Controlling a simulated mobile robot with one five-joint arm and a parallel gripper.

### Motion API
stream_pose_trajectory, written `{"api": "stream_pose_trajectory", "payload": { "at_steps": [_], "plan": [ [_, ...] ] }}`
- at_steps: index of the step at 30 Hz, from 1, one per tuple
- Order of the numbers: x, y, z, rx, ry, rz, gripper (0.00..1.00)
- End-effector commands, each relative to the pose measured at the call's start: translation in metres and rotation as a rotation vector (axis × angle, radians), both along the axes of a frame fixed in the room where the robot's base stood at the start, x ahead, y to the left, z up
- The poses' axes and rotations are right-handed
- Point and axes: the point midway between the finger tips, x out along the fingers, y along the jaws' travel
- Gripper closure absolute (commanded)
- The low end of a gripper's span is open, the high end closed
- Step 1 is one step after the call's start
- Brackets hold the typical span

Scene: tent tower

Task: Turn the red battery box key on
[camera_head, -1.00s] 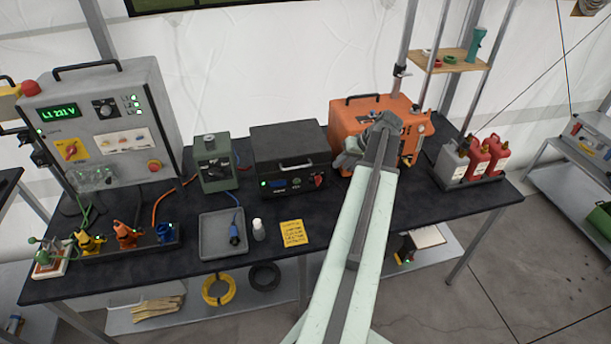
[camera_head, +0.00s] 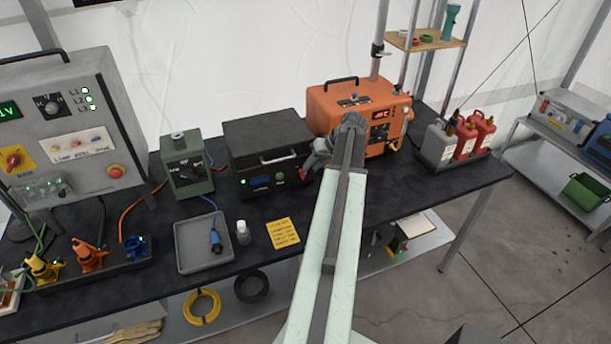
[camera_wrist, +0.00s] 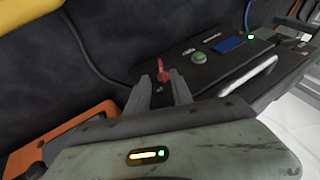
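The battery box is the black case (camera_head: 268,135) on the bench, with a silver handle and a blue display. Its red key (camera_wrist: 162,72) stands on the front panel in the wrist view, near a green round button (camera_wrist: 198,57). My gripper (camera_wrist: 164,75) is open, with its two dark fingers apart and their tips close to the key. The key shows in the gap between the tips; I cannot tell whether either finger touches it.
An orange unit (camera_head: 345,105) stands right of the battery box, close to my arm. A green box (camera_head: 187,165) stands to the left. A grey tray (camera_head: 204,243), a small white bottle (camera_head: 243,233) and a yellow note (camera_head: 283,233) lie in front. Fuel cans (camera_head: 466,138) stand farther right.

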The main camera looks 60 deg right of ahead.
Motion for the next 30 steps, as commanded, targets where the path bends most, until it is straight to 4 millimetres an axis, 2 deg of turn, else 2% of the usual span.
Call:
{"api": "stream_pose_trajectory", "payload": {
  "at_steps": [1,6,15,18,24,30],
  "plan": [
    [0.006,0.001,-0.018,0.000,0.000,0.002,0.73],
    [0.023,0.004,-0.040,-0.001,0.000,0.005,0.73],
    [0.028,0.006,-0.039,0.000,0.000,0.006,0.73],
    [0.028,0.006,-0.039,0.000,0.000,0.006,1.00],
    [0.028,0.004,-0.043,0.023,-0.016,0.003,1.00],
    [0.026,-0.001,-0.052,0.211,-0.159,0.004,1.00]
  ]
}}
